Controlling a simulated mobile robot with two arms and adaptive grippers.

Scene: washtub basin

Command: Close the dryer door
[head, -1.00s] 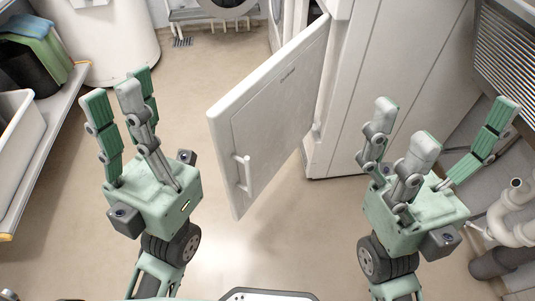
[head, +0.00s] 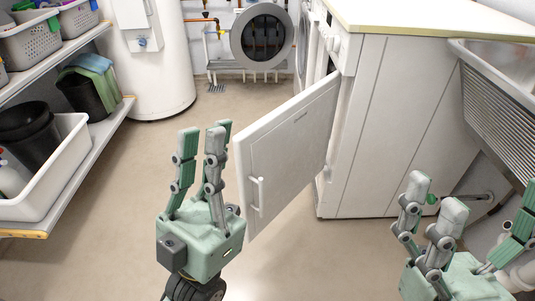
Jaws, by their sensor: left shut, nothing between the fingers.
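The dryer door (head: 290,145) is a white panel standing open at the front of the white dryer cabinet (head: 375,130). Its far right edge is at the cabinet and its free edge points toward me. A white bar handle (head: 257,196) is near the free edge. My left gripper (head: 205,135) is shut and empty, fingers pointing up, just left of the door's free edge in the picture. I cannot tell whether it touches the door. My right gripper (head: 465,205) is open and empty at the lower right, in front of the cabinet, partly cut off by the picture edge.
Shelves with a white tub (head: 70,165) and baskets line the left. A metal sink (head: 500,115) and pipes are at the right. The floor (head: 130,220) left of the door is clear.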

